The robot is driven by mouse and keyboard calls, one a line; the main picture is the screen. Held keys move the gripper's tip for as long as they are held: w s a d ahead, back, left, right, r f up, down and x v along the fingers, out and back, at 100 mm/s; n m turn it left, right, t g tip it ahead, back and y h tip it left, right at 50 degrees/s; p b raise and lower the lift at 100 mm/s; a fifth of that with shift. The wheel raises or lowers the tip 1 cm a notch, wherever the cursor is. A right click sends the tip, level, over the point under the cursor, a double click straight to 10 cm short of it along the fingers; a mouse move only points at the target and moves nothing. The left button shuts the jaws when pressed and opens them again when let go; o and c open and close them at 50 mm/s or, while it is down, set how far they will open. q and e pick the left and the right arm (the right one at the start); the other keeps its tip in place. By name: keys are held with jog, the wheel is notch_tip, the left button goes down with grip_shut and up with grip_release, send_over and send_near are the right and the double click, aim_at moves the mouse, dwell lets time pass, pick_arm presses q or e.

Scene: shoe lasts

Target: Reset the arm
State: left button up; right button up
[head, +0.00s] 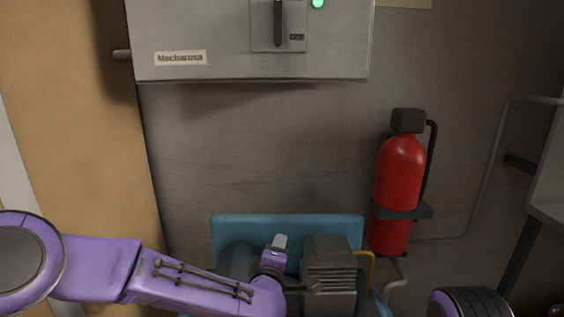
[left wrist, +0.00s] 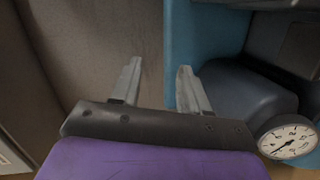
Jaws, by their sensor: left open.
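My left arm, purple, comes in from the left in the head view. Its gripper (head: 279,244) is low in the middle, in front of a blue panel with dark machinery. In the left wrist view the gripper (left wrist: 157,88) has two grey fingers spread apart with nothing between them. The left finger is in front of the grey wall and the right finger is near the edge of the blue panel (left wrist: 205,40). My right gripper is not in view.
A grey box labelled Mecharosa (head: 230,62) with a lever and green light hangs above. A red fire extinguisher (head: 401,175) is on the wall at right. A dial gauge (left wrist: 288,141) sits on the dark machine (left wrist: 245,95). The wall between is bare.

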pick_arm(q)
jog(key=s+a+f+m+g+y+p, duration=0.1)
jog(key=s+a+f+m+g, duration=0.1)
jog(key=s+a+f, duration=0.45)
jog(key=s+a+f+m+g+y+p, duration=0.1)
jog(key=s+a+f+m+g, duration=0.2)
jog(key=f, duration=0.6)
jog(key=s+a+f+m+g+y, duration=0.1)
jog(key=s+a+f, duration=0.45)
jog(key=f, duration=0.25)
jog(key=s+a+f+g+y+p, duration=0.1)
jog(key=s+a, duration=0.3)
jog(key=s, duration=0.4)
jog(key=s+a+f+m+g+y+p, duration=0.1)
jog(key=s+a+f+g, duration=0.2)
jog(key=s+a, duration=0.2)
jog(key=s+a+f+g+y+p, duration=0.1)
jog(key=s+a, duration=0.4)
jog(key=s, duration=0.7)
jog(key=shift+f+m+g, duration=0.3)
jog(key=shift+f+g, duration=0.5)
jog(key=shift+f, duration=0.15)
jog(key=shift+a, duration=0.1)
